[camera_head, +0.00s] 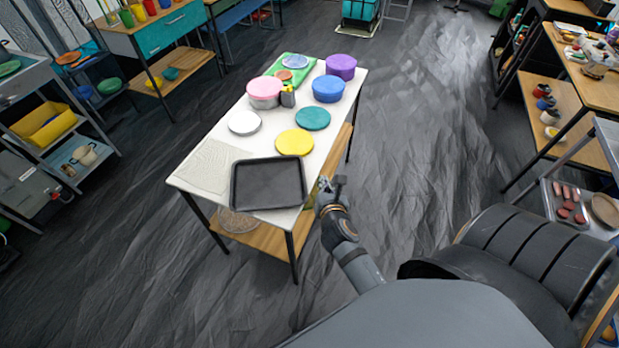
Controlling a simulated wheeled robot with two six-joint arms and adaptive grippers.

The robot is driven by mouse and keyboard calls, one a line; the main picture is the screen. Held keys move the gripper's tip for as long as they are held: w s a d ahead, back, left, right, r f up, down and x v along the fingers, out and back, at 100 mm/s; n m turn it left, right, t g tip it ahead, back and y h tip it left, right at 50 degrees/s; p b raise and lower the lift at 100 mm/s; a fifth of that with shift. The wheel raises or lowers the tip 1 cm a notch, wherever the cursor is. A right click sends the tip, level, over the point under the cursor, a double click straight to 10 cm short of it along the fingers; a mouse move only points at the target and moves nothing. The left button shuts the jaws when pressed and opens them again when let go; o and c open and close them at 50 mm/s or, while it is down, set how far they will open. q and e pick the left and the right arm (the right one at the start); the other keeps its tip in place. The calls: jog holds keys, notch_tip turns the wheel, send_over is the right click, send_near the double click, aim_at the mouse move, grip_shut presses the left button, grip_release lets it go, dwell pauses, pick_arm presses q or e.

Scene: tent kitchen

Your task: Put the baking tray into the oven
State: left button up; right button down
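The black baking tray (268,184) lies flat and empty on the near end of the white table (215,137), close to its near edge. My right gripper (331,184) is just right of the tray, beside the table's right edge, and apart from the tray. Its fingers are small in the view, and I cannot tell whether they are open. Nothing clear shows in it. My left gripper is not in view. I cannot make out an oven for certain.
Yellow (294,142), teal (313,118) and white (244,122) lids and pink (264,92), blue (328,89) and purple (341,66) tubs stand farther back on the table. Shelves (70,150) stand at left, more furniture at right. Floor (420,110) right of the table is free.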

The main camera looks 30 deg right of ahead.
jog(key=s+d+r, duration=0.1)
jog(key=s+r, duration=0.1)
jog(key=s, duration=0.4)
jog(key=shift+d+r, duration=0.25)
jog(key=shift+r, duration=0.1)
jog(key=shift+c, duration=2.1)
grip_release()
jog(key=shift+w, duration=0.1)
